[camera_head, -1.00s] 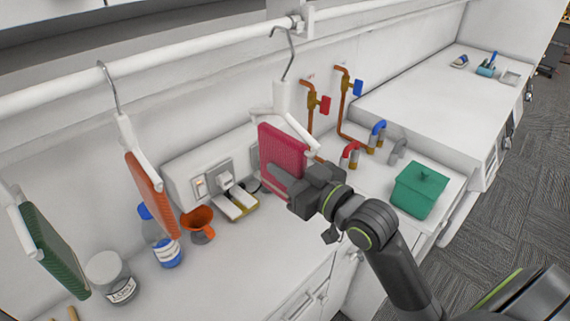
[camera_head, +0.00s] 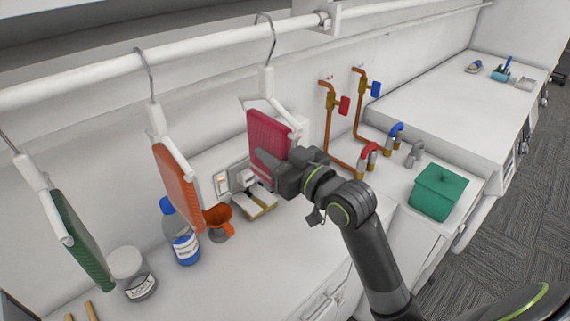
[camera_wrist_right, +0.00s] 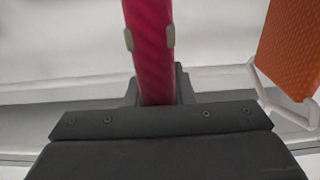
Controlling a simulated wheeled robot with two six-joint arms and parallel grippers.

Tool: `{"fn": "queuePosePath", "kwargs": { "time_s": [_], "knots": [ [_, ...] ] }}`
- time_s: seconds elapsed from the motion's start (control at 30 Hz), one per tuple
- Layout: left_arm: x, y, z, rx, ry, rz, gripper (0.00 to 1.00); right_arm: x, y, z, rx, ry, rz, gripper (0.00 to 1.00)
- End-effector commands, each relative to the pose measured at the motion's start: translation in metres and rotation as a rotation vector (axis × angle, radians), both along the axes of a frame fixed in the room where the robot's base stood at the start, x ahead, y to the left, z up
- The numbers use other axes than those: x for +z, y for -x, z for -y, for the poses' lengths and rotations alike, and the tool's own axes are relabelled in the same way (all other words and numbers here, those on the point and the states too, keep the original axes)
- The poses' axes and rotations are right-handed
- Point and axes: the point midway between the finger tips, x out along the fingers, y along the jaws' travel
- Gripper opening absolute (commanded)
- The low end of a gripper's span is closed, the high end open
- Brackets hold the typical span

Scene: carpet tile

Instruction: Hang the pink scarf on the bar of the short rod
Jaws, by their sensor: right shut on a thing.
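The pink scarf (camera_head: 268,136) is draped on a white hanger (camera_head: 268,84) with a thin metal hook. My right gripper (camera_head: 280,165) is shut on the pink scarf. In the right wrist view the scarf (camera_wrist_right: 150,50) runs upright between the two finger pads. The hanger's hook (camera_head: 272,42) is at the white rod (camera_head: 205,50), its curve showing above the rod's top edge. I cannot tell whether it rests on the rod. The rod meets a bracket (camera_head: 325,16) right of the hook. My left gripper is not in view.
Orange (camera_head: 178,188) and green (camera_head: 80,238) scarves hang on hangers to the left; the orange one (camera_wrist_right: 291,45) also shows in the wrist view. Below are a blue-capped bottle (camera_head: 180,238), a jar (camera_head: 133,273) and an orange funnel (camera_head: 217,219). Copper pipes (camera_head: 330,130) stand right.

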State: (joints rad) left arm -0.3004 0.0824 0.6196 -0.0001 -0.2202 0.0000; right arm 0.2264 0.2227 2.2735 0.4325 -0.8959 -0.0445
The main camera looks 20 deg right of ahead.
Motion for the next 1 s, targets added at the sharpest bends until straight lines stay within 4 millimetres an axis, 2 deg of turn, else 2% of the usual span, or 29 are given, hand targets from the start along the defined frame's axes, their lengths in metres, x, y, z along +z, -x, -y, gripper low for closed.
{"fn": "queuePosePath", "kwargs": {
  "time_s": [0.4, 0.6, 1.0],
  "knots": [
    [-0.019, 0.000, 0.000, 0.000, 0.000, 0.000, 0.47, -0.001, -0.047, -0.017, 0.001, -0.001, 0.001, 0.00],
    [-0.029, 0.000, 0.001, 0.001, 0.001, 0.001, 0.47, -0.018, -0.045, -0.016, 0.000, 0.000, 0.001, 0.00],
    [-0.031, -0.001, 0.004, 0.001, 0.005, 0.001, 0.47, -0.021, -0.045, -0.016, 0.000, 0.000, 0.001, 0.00]
  ]
}}
